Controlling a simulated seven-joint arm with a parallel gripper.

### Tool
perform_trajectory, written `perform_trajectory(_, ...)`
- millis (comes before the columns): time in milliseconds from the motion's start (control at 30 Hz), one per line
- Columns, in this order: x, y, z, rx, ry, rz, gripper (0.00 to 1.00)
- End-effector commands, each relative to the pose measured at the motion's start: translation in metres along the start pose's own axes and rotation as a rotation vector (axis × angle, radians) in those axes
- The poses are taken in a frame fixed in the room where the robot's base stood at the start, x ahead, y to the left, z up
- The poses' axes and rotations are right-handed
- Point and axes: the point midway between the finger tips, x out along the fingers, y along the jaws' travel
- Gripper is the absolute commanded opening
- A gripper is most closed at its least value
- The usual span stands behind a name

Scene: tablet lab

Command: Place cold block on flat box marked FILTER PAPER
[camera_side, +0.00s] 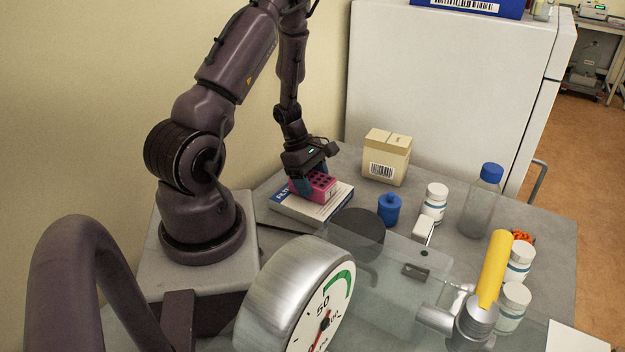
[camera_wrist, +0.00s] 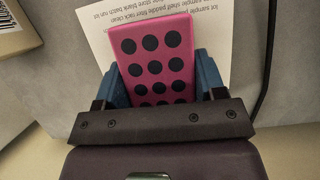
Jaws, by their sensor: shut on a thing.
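The cold block (camera_side: 322,186) is a pink block with rows of dark round holes. My gripper (camera_side: 311,188) is shut on it, with a blue finger on either side. The flat box marked FILTER PAPER (camera_side: 290,207) is white and blue and lies on the bench; only part of its lettering shows. In the side view the block is at the top of this box; I cannot tell whether it touches. In the wrist view the cold block (camera_wrist: 154,52) sits between the fingers, over a white printed surface (camera_wrist: 107,24).
A cardboard box with a barcode (camera_side: 386,158) stands behind to the right. A blue weight-like object (camera_side: 389,209), a dark round disc (camera_side: 357,230) and a white bottle (camera_side: 434,203) are to the right. A large gauge (camera_side: 290,295) and a clear panel are in front.

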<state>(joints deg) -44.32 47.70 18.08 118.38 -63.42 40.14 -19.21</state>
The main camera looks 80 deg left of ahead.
Motion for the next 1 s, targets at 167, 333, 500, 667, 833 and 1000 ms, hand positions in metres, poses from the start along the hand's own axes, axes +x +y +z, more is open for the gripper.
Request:
perform_trajectory(167,0.0,0.0,0.0,0.0,0.0,0.0,0.89)
perform_trajectory(333,0.0,0.0,0.0,0.0,0.0,0.0,0.89)
perform_trajectory(500,-0.008,0.001,0.001,0.0,0.001,0.002,0.89)
perform_trajectory(667,-0.036,0.001,0.001,0.001,0.002,0.005,0.89)
perform_trajectory(833,-0.074,0.001,0.001,0.002,0.001,0.005,0.89)
perform_trajectory(1000,-0.104,0.001,0.001,0.002,0.0,0.002,0.89)
